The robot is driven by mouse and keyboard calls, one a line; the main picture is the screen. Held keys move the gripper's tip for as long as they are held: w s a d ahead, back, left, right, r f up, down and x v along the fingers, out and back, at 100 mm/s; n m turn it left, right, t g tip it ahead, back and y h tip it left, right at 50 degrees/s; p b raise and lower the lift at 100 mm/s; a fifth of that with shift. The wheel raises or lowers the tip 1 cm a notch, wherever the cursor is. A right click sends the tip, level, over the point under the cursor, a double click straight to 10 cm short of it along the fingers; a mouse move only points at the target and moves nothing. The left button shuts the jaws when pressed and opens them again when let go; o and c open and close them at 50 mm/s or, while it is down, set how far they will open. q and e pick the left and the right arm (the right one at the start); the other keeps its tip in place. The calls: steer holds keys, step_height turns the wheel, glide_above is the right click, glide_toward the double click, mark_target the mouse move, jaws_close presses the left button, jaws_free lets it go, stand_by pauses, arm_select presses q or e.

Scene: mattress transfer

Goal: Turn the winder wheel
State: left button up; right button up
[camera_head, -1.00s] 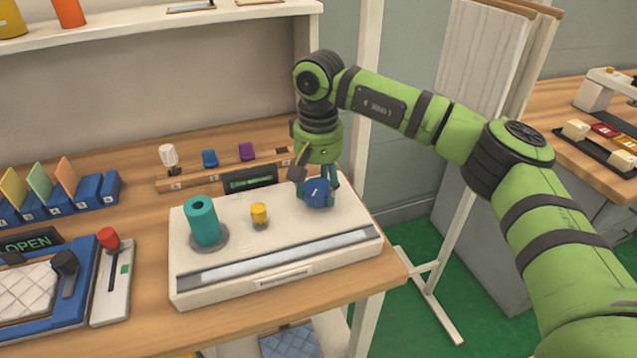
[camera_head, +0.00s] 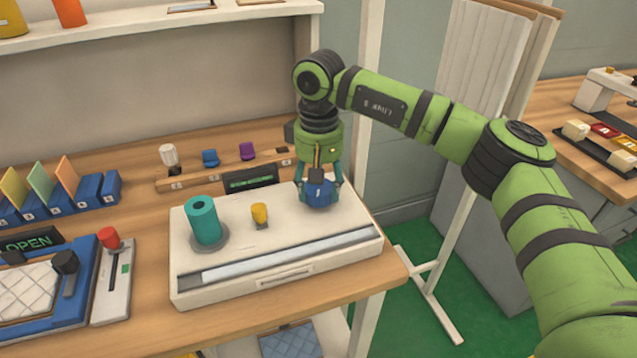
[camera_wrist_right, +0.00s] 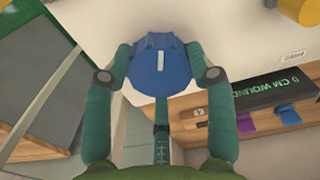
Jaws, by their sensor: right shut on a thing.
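The blue winder wheel (camera_head: 319,193) sits at the right end of the white winder box (camera_head: 285,255). A pale mark shows on its top in the wrist view (camera_wrist_right: 161,84). My right gripper (camera_head: 319,188) points down from above and is shut on the wheel, with one finger on each side of it. A teal spool (camera_head: 203,221) stands upright at the left of the box, and a small yellow knob (camera_head: 259,214) stands between spool and wheel. A dark display (camera_wrist_right: 276,92) behind the box reads "0 CM WOUND". My left gripper is not in view.
Behind the box a wooden rack holds a white spool (camera_head: 169,155), a blue piece (camera_head: 210,158) and a purple piece (camera_head: 247,151). A red-knobbed lever (camera_head: 108,238) and a blue tray (camera_head: 55,310) lie to the left. The table's right edge is close to the box.

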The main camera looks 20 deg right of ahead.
mark_target(319, 189)
steer(key=shift+s+f, duration=0.25)
steer(key=shift+f, duration=0.05)
steer(key=o, duration=1.2)
steer(key=shift+c, duration=0.2)
steer(key=shift+r, duration=0.15)
steer(key=shift+w+r, duration=0.1)
steer(key=shift+r, duration=0.25)
step_height(319, 189, up, 11)
steer(key=shift+r, duration=0.2)
